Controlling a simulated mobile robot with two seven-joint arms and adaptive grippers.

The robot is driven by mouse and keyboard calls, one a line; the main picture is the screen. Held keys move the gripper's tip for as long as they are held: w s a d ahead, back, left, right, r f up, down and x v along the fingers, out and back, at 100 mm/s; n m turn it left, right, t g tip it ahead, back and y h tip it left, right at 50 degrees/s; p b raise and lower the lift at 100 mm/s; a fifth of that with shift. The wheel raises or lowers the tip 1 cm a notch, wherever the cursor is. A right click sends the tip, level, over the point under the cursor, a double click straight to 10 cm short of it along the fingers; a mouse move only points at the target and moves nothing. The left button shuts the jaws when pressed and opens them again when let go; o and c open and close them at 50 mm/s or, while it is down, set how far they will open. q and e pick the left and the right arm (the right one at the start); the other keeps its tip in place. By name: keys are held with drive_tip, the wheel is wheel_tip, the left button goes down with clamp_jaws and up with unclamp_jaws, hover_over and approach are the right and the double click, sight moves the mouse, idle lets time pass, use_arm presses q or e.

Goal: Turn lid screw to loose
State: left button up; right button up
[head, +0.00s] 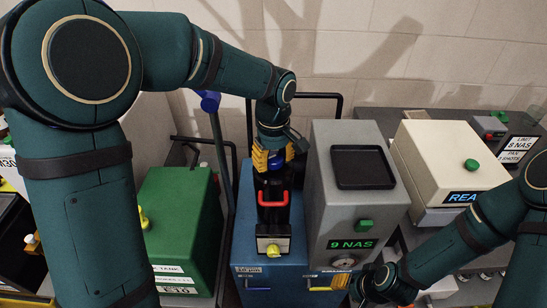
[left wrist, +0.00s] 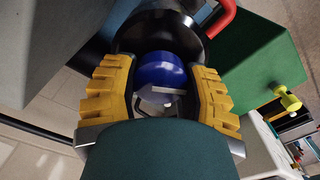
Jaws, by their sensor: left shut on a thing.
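The lid screw appears as a blue rounded knob (left wrist: 160,70) on top of a black round housing (left wrist: 204,48). In the head view, the black housing (head: 268,184) with a red handle (head: 273,199) stands on a blue cabinet (head: 250,252). My left gripper (head: 270,161) has yellow ridged fingers and comes down over the knob from above. It also shows in the left wrist view (left wrist: 160,98), with its fingers shut on either side of the knob. My right gripper (head: 382,284) is low at the right, dark and partly hidden, apart from the housing.
A grey box (head: 330,217) with a green "9 NAS" display stands close right of the housing. A green tank (head: 178,220) with a yellow knob is at left. A cream box (head: 445,158) is farther right. A blue-topped lever (head: 209,102) and black rails rise behind.

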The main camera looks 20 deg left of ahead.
sight(273, 156)
idle(0.3)
use_arm(q)
drive_tip(key=o, duration=1.2)
wheel_tip(273, 156, up, 12)
